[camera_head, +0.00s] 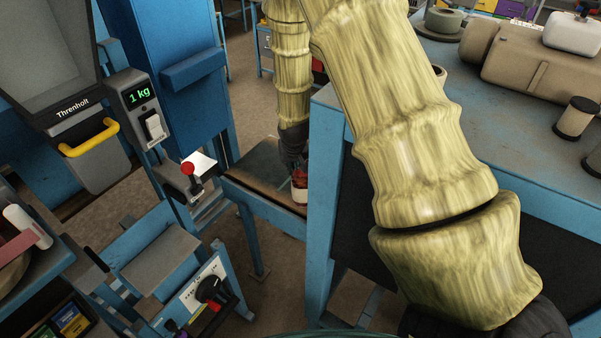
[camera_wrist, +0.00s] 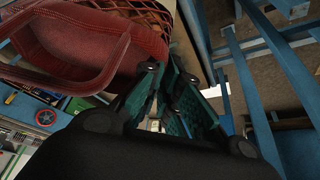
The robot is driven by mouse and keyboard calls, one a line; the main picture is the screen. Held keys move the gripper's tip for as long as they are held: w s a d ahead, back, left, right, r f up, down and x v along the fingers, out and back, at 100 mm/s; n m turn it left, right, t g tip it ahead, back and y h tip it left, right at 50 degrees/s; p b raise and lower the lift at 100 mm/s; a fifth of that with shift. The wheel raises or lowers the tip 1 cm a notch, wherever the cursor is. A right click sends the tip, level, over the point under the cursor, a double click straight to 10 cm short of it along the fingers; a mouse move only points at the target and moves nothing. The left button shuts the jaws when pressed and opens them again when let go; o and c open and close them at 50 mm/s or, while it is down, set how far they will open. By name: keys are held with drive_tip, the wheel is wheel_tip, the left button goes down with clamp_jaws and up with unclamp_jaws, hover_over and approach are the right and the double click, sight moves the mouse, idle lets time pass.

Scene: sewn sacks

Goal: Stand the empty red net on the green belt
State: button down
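The red net (camera_wrist: 65,45) fills the upper left of the wrist view, with a thick, loop-like red edge and an open mesh part (camera_wrist: 150,8) at the top. In the head view its small red part (camera_head: 300,178) shows above a pale part, right under my gripper (camera_head: 293,160). In the wrist view my gripper's green-padded fingers (camera_wrist: 167,68) come close together beside the net's red edge; whether they clasp it is unclear. The belt (camera_head: 258,172), dark greenish on a blue frame, lies below and left of the gripper. The net's base is partly hidden, so I cannot tell whether it touches the belt.
A blue workbench (camera_head: 330,140) stands close on the right of the belt and hides part of it. A scale display reading 1 kg (camera_head: 140,95) and a red-knobbed lever (camera_head: 188,170) stand at the left. Tan canisters (camera_head: 530,65) lie on the bench.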

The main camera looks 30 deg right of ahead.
drive_tip(key=w+d+f+b, duration=0.1)
drive_tip(key=w+d+f, duration=0.1)
drive_tip(key=w, duration=0.5)
drive_tip(key=w+d+f+b, duration=0.2)
drive_tip(key=w+d+f, duration=0.1)
drive_tip(key=w, duration=0.4)
drive_tip(key=shift+d+b, duration=0.3)
drive_tip(key=shift+d, duration=0.2)
drive_tip(key=shift+w, duration=0.1)
drive_tip(key=c, duration=2.1)
unclamp_jaws()
drive_tip(key=shift+f, duration=0.15)
drive_tip(key=o, duration=0.5)
drive_tip(key=shift+c, duration=0.2)
drive_tip(key=shift+r, duration=0.2)
drive_tip(key=b+v, duration=0.4)
drive_tip(key=v, duration=0.8)
